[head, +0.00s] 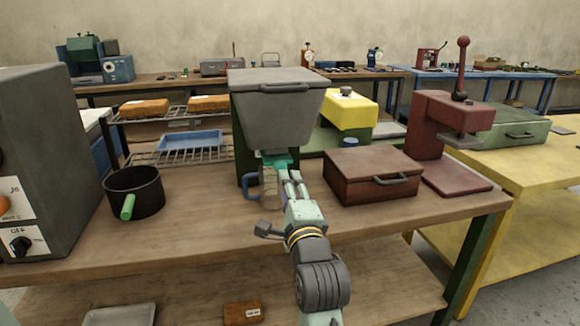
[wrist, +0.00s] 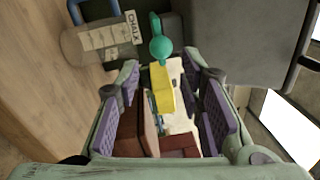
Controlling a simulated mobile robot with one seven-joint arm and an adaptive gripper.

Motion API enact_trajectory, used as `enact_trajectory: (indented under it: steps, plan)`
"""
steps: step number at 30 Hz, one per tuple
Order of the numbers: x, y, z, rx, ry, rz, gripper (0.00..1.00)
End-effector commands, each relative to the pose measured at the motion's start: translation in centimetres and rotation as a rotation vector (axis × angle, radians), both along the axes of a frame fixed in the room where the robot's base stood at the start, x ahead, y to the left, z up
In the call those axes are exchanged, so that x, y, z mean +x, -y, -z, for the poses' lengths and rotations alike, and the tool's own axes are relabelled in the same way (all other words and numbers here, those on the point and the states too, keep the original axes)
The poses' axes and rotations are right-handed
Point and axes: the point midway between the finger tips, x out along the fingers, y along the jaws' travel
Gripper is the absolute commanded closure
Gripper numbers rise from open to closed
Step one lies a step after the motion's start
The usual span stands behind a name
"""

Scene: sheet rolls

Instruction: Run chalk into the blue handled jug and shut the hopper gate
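The grey hopper (head: 276,112) stands on the wooden bench. Its teal gate piece (head: 275,160) is under the hopper's mouth, and its rounded teal end (wrist: 161,42) shows in the wrist view. The jug (head: 270,187) stands below with its blue handle (head: 250,187) to the left. In the wrist view the jug (wrist: 85,45) is at upper left, by a label reading CHALK. My gripper (head: 291,177) is close on the right of the jug and gate. Its purple-padded fingers (wrist: 163,72) are apart and empty. The jug's contents and any chalk flow cannot be made out.
A red-brown box (head: 372,175) stands right of my gripper, with a dark red press (head: 437,125) beyond it. A black pot (head: 134,190) with a green handle is at left. A wire rack (head: 170,155) is behind. Bare bench lies between pot and jug.

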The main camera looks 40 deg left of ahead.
Motion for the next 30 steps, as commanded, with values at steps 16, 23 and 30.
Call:
enact_trajectory:
  steps: [16, 23, 30]
  plan:
    - [5.6, -6.5, -1.1, -0.001, 0.004, 0.000, 0.66]
    - [5.9, -6.8, -1.1, 0.000, 0.005, 0.000, 0.66]
    - [5.9, -6.8, -1.1, 0.000, 0.005, 0.000, 0.74]
